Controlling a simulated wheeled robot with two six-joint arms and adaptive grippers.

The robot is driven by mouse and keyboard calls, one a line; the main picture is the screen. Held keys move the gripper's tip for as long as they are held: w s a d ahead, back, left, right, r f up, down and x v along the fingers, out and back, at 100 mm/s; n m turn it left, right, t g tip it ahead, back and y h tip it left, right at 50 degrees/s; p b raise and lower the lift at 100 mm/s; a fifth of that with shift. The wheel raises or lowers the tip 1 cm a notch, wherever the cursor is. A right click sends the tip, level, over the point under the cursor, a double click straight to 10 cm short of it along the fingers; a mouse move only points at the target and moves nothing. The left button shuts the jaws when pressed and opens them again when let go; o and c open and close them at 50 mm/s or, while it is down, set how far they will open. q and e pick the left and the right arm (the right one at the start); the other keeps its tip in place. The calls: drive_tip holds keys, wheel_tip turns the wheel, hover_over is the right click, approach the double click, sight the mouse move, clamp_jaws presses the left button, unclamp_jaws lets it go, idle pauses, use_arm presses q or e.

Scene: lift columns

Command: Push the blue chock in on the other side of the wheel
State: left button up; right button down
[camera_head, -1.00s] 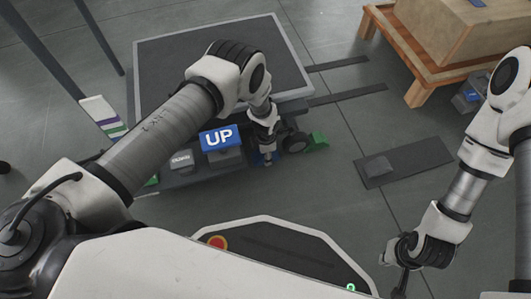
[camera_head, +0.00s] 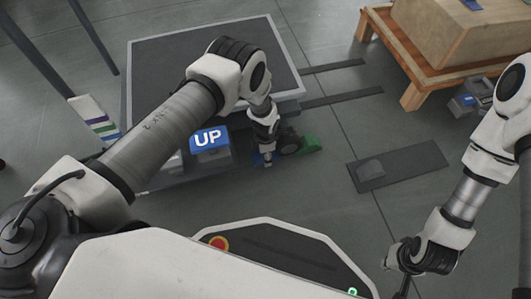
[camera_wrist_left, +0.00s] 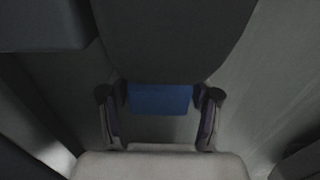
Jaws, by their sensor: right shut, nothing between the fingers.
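The dark wheel (camera_head: 290,146) is at the right front corner of the lift table (camera_head: 215,65). A green chock (camera_head: 309,145) sits against its right side. My left gripper (camera_head: 264,157) points down just left of the wheel, low by the floor. The blue chock (camera_head: 268,156) shows as a small patch at its fingertips. In the left wrist view the blue chock (camera_wrist_left: 160,99) fills the space between the two fingers (camera_wrist_left: 160,107), which close on its ends. Contact between chock and wheel is too small to tell. My right gripper (camera_head: 402,283) is shut and empty, far to the right.
A blue UP pedal (camera_head: 209,139) stands left of my left gripper. A dark floor plate (camera_head: 400,168) lies to the right. A wooden pallet (camera_head: 425,70) with a crate (camera_head: 465,25) is at the upper right.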

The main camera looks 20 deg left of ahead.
idle(0.3)
use_arm(q)
wheel_tip(320, 180, up, 12)
drive_tip(key=shift+r, duration=0.1)
idle(0.3)
idle(0.4)
